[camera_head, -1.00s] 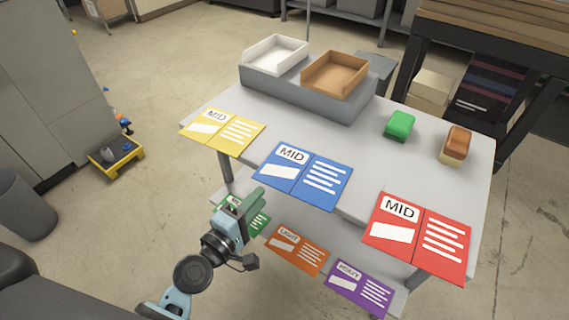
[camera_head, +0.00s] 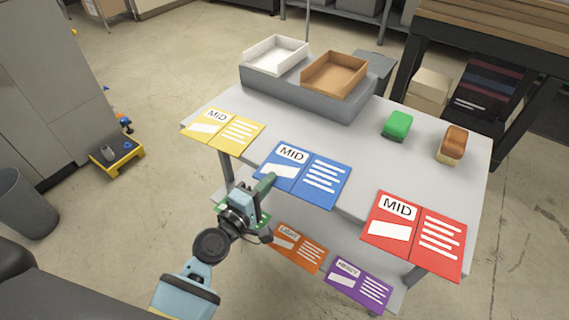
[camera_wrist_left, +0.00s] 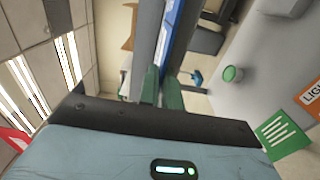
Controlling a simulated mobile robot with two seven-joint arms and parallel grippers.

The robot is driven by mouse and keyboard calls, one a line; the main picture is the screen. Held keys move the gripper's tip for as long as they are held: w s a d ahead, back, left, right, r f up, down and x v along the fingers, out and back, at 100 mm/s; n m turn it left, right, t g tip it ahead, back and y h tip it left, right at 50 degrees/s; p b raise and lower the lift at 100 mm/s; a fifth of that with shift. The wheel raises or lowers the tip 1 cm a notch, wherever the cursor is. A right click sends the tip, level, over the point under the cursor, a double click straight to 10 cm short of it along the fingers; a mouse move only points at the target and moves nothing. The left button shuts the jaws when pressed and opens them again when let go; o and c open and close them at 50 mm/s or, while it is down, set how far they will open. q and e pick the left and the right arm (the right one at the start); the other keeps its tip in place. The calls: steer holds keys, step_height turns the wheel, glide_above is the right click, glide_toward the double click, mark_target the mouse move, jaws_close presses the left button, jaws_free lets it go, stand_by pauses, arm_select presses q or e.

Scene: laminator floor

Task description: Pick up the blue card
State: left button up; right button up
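The blue card (camera_head: 325,180), marked MID, lies at the middle of the table's front edge, with its near side sticking out past the edge. My left gripper (camera_head: 266,186) is at the card's near left edge in the head view, its green fingers covering a small part of it. In the left wrist view the fingers (camera_wrist_left: 162,88) stand apart with a gap, and the blue card (camera_wrist_left: 176,25) appears nearly edge-on just beyond them. I cannot tell whether they touch it. My right gripper is in neither view.
The yellow card (camera_head: 222,131) and red card (camera_head: 415,234) also overhang the grey table (camera_head: 370,155). Orange (camera_head: 298,247) and purple (camera_head: 358,286) cards lie on a lower shelf. White (camera_head: 275,54) and brown (camera_head: 335,74) trays stand behind. Green (camera_head: 397,125) and brown (camera_head: 453,143) blocks sit right.

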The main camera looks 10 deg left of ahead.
arm_select(q)
jaws_close()
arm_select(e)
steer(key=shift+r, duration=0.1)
